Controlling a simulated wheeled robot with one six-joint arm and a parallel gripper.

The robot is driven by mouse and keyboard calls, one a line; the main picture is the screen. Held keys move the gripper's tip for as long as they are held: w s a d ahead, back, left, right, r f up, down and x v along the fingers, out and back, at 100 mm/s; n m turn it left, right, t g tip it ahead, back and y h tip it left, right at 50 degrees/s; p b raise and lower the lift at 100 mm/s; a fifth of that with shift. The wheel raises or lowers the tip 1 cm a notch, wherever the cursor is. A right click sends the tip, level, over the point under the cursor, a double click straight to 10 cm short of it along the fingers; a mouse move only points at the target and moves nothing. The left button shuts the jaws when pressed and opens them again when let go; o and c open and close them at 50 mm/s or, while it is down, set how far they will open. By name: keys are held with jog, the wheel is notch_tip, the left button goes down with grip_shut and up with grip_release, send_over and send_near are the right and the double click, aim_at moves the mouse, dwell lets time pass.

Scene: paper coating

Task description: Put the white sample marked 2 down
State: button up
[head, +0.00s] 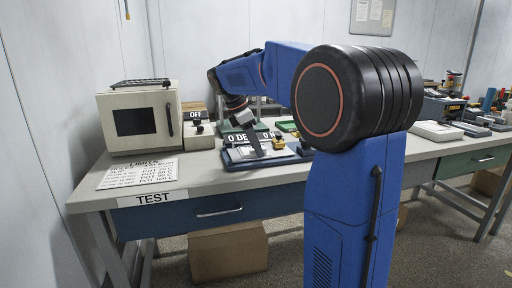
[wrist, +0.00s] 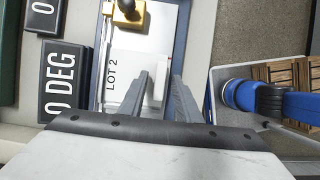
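A white sample marked "LOT 2" (wrist: 122,62) lies flat in a blue-edged holder (wrist: 181,40) in the wrist view, with a yellow clamp (wrist: 128,14) at its upper end. A small white upright tab (wrist: 158,88) stands on it. My gripper (wrist: 162,80) is over the sample, its two grey fingers on either side of the tab. A gap shows beside the right finger, so it looks open. In the head view my gripper (head: 257,146) is low over the holder (head: 238,159); the sample is too small to read there.
A "0 DEG" sign block (wrist: 62,80) stands close left of the holder. A white oven (head: 140,117) and a limits sheet (head: 138,171) are on the bench's left.

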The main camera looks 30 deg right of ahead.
jog(key=v, duration=1.2)
jog(key=s+a+f+m+t+y, duration=0.1)
jog(key=s+a+f+m+t, duration=0.1)
jog(key=s+f+m, duration=0.3)
jog(key=s+a+f+m+t+y, duration=0.1)
jog(key=s+a+f+m, duration=0.4)
jog(key=s+f, duration=0.8)
jog(key=s+a+f+m+t+y, duration=0.2)
jog(key=s+f, duration=0.6)
jog(key=s, duration=0.5)
jog(key=a+m+t, duration=0.1)
jog(key=a+m, duration=0.1)
jog(key=shift+s+a+f+m, duration=0.2)
jog(key=shift+a+f+m, duration=0.05)
jog(key=shift+f+m, duration=0.15)
